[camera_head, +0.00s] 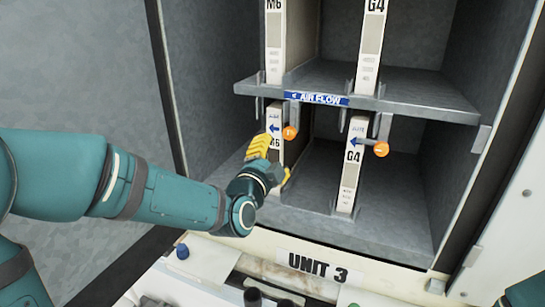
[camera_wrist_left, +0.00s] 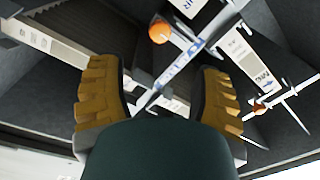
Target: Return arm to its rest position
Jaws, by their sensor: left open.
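My left arm (camera_head: 150,190) reaches in from the left in the head view. Its gripper (camera_head: 273,160), with yellow finger pads, is at the front of the lower M6 filter (camera_head: 275,118) and hides part of that filter's face. In the left wrist view the two fingers (camera_wrist_left: 158,85) are spread wide apart. A white filter edge with blue marks (camera_wrist_left: 180,62) shows beyond and between them, and I see no grip on it. Whether a finger touches the filter is unclear. My right gripper is out of view.
The lower G4 filter (camera_head: 350,170) stands to the right. Orange knobs (camera_head: 290,132) (camera_head: 381,149) stick out beside both lower filters. A grey shelf (camera_head: 420,103) labelled AIR FLOW lies above. Below the UNIT 3 sill (camera_head: 385,272) are several small items.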

